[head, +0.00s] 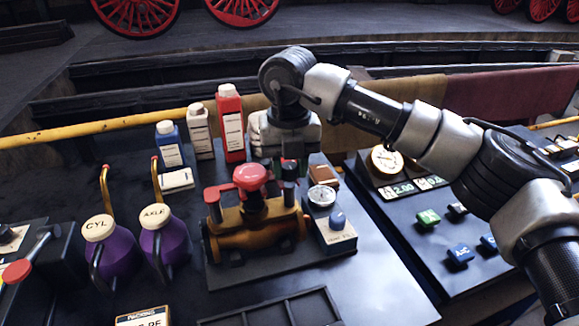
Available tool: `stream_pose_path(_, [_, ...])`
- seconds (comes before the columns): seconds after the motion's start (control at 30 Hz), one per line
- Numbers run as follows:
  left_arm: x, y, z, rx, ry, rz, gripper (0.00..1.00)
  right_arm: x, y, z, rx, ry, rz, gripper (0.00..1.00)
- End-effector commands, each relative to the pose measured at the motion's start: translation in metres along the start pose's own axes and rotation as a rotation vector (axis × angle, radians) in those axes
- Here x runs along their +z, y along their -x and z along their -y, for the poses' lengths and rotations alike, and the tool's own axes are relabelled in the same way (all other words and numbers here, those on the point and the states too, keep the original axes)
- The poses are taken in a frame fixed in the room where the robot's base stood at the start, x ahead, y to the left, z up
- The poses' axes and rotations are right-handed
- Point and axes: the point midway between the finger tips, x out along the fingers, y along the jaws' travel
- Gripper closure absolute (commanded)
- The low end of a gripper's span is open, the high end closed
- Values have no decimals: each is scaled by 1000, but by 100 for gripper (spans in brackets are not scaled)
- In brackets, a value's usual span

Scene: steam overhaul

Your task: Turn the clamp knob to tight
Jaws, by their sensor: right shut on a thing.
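A bronze valve body (255,236) with a red round knob (250,177) on top sits on a dark plate on the bench. My right gripper (287,160) points down just behind the valve, and its jaws are shut. A dark knob-like piece (290,171) shows at its fingertips, close behind the red knob; it looks like the clamp knob, but most of it is hidden by the gripper and valve. I cannot read its setting. My left gripper is not in view.
Red (231,124), white (201,132) and blue (169,145) bottles stand behind left. Purple oil cans (112,255) are at left. A dark tray (275,312) lies in front. A yellow rail (90,127) runs behind.

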Motion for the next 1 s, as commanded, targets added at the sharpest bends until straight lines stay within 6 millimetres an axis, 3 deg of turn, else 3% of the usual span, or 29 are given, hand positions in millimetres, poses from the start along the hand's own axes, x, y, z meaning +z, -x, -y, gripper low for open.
stream_pose_path(0.4, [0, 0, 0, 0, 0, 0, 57, 1, 3, 1, 2, -12, 7, 90])
stream_pose_path(0.43, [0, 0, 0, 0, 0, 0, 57, 1, 3, 1, 2, -12, 7, 65])
stream_pose_path(0.5, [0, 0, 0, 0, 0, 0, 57, 1, 3, 1, 2, -12, 7, 56])
stream_pose_path(0.8, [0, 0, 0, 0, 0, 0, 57, 1, 3, 0, 1, -9, 4, 56])
stream_pose_path(1.0, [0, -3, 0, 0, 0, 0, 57, 1, 29, 0, 1, -9, 7, 56])
